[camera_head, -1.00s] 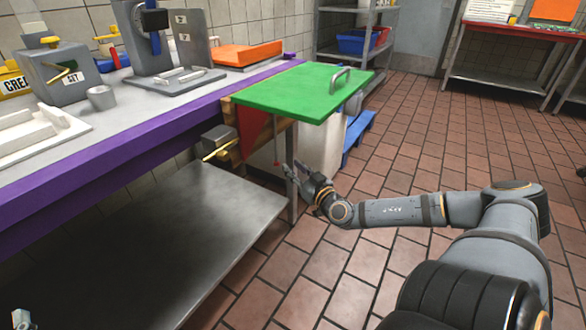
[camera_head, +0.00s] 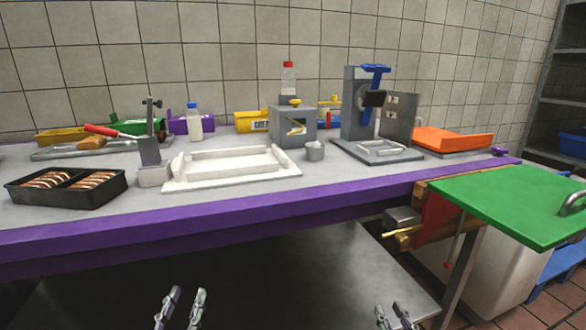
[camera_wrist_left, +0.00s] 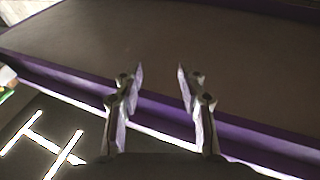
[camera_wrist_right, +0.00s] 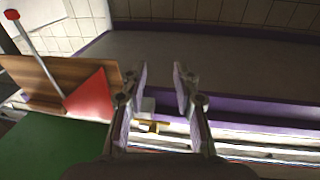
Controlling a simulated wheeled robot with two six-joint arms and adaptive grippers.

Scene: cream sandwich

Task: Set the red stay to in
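The red stay (camera_head: 437,217) is a red triangular panel under the green flap (camera_head: 515,205), beside the wooden side rail at the bench's right end. It also shows in the right wrist view (camera_wrist_right: 90,95), against a brown wooden board. The flap looks level. My right gripper (camera_head: 398,318) is open and empty at the lower edge of the head view, apart from and in front of the stay; its fingers also show in the right wrist view (camera_wrist_right: 160,85). My left gripper (camera_head: 180,305) is open and empty, low in front of the bench; it also shows in the left wrist view (camera_wrist_left: 160,85).
A grey block with a brass lever (camera_head: 402,233) sits left of the stay. A thin rod with a red knob (camera_head: 447,264) hangs nearby. The purple-edged bench (camera_head: 330,192) carries trays, bottles and a press. A pale bin (camera_head: 500,275) stands below the flap.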

